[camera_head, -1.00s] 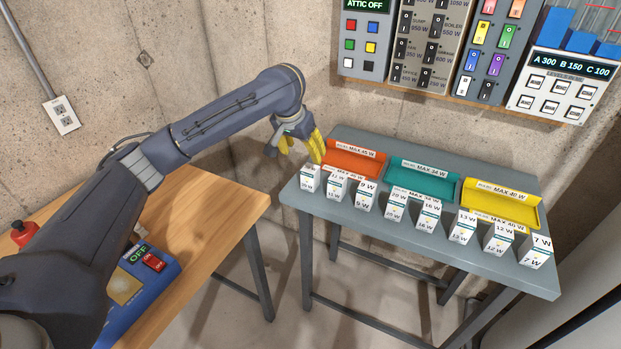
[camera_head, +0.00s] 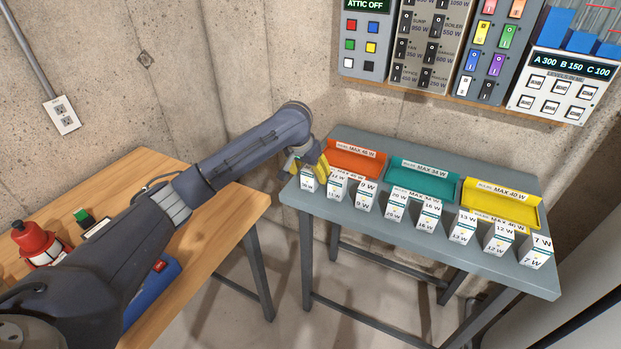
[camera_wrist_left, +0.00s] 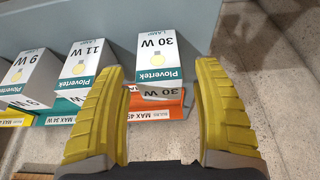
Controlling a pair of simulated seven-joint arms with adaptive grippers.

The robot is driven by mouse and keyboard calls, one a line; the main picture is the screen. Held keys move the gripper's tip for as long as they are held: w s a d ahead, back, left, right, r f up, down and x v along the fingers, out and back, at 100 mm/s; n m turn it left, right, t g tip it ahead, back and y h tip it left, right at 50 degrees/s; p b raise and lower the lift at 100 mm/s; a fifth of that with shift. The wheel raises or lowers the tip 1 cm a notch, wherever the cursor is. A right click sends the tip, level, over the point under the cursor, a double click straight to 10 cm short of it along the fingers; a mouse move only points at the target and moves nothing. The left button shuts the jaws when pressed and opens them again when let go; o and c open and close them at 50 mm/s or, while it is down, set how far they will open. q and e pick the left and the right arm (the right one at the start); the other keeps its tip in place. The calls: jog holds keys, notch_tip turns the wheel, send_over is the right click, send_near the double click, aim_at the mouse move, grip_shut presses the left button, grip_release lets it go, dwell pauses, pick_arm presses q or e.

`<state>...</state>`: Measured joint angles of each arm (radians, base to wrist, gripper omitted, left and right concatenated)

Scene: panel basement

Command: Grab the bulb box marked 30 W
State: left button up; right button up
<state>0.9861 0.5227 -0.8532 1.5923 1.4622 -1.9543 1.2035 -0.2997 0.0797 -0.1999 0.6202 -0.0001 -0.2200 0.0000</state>
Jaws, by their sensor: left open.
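The bulb box marked 30 W (camera_wrist_left: 155,50) is white with a teal Plovertek band and shows upside down in the left wrist view. In the head view this box (camera_head: 307,185) stands at the left end of the row on the grey table, its print too small to read surely. My left gripper (camera_head: 308,166) is just above and behind it, fingers spread. In the left wrist view the yellow fingers (camera_wrist_left: 160,80) are open, with the box ahead of the gap between their tips; I cannot tell whether they touch it. My right gripper is out of view.
An 11 W box (camera_wrist_left: 88,62) stands close beside the 30 W box, and several more boxes continue right. Behind them are orange (camera_head: 354,160), teal (camera_head: 424,182) and yellow (camera_head: 500,204) trays. The grey table's (camera_head: 400,245) front strip is clear.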

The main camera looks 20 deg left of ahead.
pick_arm(q)
jog(key=shift+w+f, duration=0.25)
jog(key=shift+f, duration=0.3)
jog(key=c, duration=1.3)
